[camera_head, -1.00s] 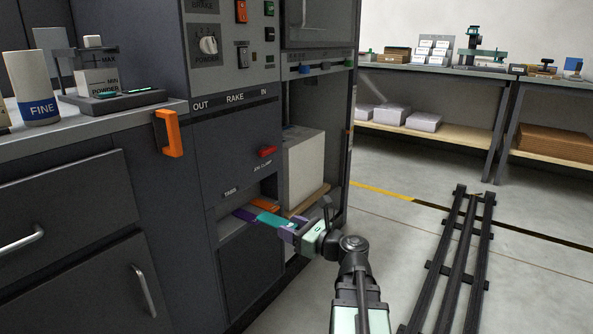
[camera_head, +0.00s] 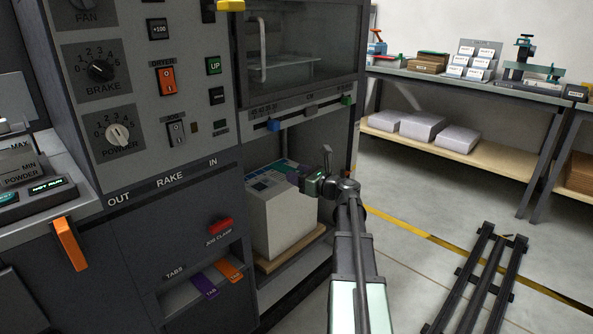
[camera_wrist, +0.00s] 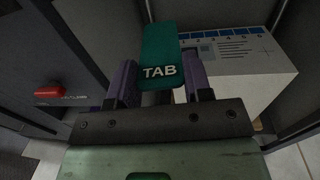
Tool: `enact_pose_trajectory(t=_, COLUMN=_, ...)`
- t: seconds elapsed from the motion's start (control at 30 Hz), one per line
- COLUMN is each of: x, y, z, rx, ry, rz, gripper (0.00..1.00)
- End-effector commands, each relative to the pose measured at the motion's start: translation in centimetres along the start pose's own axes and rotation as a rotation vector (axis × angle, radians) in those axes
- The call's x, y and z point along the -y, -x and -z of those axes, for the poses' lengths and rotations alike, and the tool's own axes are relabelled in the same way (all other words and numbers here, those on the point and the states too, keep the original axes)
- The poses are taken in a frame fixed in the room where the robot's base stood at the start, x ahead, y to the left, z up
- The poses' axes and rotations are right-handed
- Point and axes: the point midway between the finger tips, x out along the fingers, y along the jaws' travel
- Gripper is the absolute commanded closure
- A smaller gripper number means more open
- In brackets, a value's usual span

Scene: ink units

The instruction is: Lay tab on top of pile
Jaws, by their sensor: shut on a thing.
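The teal tab (camera_wrist: 160,57), lettered TAB, is held between the purple finger pads of my gripper (camera_wrist: 155,84) in the wrist view and sticks out ahead of them. The pile (camera_head: 284,222) is a tall white stack on a wooden board in the machine's open bay. Its top sheet is printed, with a blue band. In the wrist view the pile (camera_wrist: 247,88) lies behind and right of the tab. In the head view my gripper (camera_head: 296,177) is at the height of the pile's top, at its right end. Whether the tab touches the pile I cannot tell.
A tray slot (camera_head: 177,297) left of the pile holds a purple tab (camera_head: 205,285) and an orange tab (camera_head: 229,271). A red clamp knob (camera_head: 219,224) juts out above it. The bay's walls and the panel above leave limited room around the pile.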

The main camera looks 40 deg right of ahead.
Motion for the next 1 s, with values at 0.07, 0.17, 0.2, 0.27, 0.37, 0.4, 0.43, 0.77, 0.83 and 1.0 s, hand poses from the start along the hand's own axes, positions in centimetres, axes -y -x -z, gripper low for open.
enact_pose_trajectory(t=0.07, x=4.4, y=-3.2, z=-2.2, rx=0.0, ry=0.0, rz=0.018, gripper=0.76)
enact_pose_trajectory(t=0.17, x=8.6, y=-6.2, z=-3.3, rx=0.0, ry=0.0, rz=0.044, gripper=0.76)
enact_pose_trajectory(t=0.2, x=10.0, y=-7.2, z=-3.6, rx=0.0, ry=0.0, rz=0.054, gripper=0.76)
enact_pose_trajectory(t=0.27, x=11.8, y=-8.4, z=-4.0, rx=0.0, ry=0.001, rz=0.069, gripper=0.76)
enact_pose_trajectory(t=0.37, x=13.7, y=-9.7, z=-4.3, rx=0.0, ry=0.001, rz=0.085, gripper=0.76)
enact_pose_trajectory(t=0.4, x=14.1, y=-10.0, z=-4.4, rx=0.0, ry=0.001, rz=0.089, gripper=0.76)
enact_pose_trajectory(t=0.43, x=14.2, y=-10.1, z=-4.4, rx=0.0, ry=0.001, rz=0.091, gripper=0.76)
enact_pose_trajectory(t=0.77, x=14.2, y=-10.1, z=0.2, rx=0.0, ry=0.001, rz=0.093, gripper=0.76)
enact_pose_trajectory(t=0.83, x=14.2, y=-10.1, z=2.8, rx=0.0, ry=0.001, rz=0.093, gripper=0.76)
enact_pose_trajectory(t=1.0, x=14.2, y=-10.1, z=8.8, rx=0.0, ry=0.001, rz=0.093, gripper=0.76)
